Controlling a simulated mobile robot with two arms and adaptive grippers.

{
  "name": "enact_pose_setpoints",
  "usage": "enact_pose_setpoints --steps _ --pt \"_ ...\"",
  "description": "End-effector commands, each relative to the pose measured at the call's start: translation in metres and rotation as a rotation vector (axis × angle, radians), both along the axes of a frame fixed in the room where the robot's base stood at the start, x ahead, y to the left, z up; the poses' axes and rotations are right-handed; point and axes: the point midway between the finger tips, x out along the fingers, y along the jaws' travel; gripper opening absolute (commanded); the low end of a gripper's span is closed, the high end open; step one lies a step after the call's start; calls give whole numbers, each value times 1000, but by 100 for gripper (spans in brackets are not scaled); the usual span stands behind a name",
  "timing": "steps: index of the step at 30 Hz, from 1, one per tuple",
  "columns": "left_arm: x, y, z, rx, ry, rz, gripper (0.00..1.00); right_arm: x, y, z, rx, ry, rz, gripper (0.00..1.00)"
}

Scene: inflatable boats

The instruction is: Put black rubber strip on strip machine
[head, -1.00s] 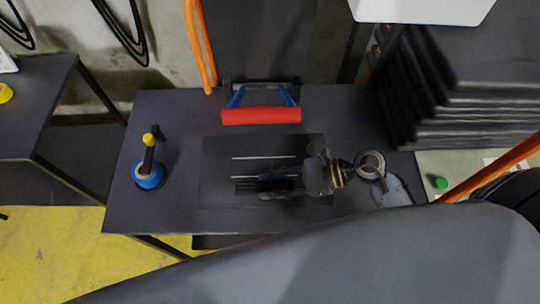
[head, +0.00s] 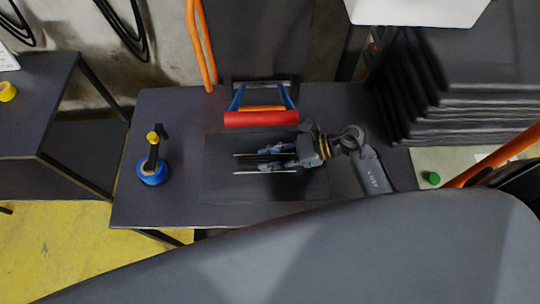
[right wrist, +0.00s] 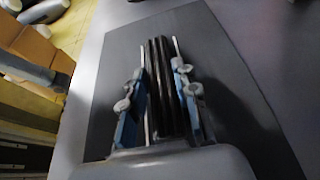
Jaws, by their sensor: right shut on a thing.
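Thin black rubber strips (right wrist: 161,80) lie side by side along a dark mat on the table, between two pale thin lines. My right gripper (head: 278,158) is over the mat, its fingers pointing left in the head view. In the right wrist view the gripper (right wrist: 160,95) has one blue-grey finger on each side of the strips and is shut on them. Whether they are clear of the mat I cannot tell. A red roller on a blue frame (head: 262,118), perhaps the strip machine, stands just behind the mat. My left gripper is not in view.
The dark mat (head: 225,180) covers the middle of the table (head: 195,110). A blue roll with a yellow-topped upright (head: 152,172) stands at the table's left. Stacked black sheets (head: 465,125) are at the right. The table's left part is mostly clear.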

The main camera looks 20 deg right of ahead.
Motion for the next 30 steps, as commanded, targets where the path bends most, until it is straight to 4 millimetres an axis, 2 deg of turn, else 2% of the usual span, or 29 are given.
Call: enact_pose_setpoints --steps 5,6,8,9,20,23,30 --pt "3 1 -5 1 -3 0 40 0 0 -4 -1 0 0 0" --pt "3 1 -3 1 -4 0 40 0 0 -2 -1 0 0 37" --pt "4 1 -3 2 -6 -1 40 0 0 -2 -1 1 0 50" --pt "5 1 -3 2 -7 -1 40 0 0 -2 -1 1 0 52" --pt "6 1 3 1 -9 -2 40 0 0 3 1 1 0 52" --pt "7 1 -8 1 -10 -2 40 -4 -15 2 -6 -1 -1 52" --pt "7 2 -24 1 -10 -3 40 -15 -51 17 -5 0 1 52"
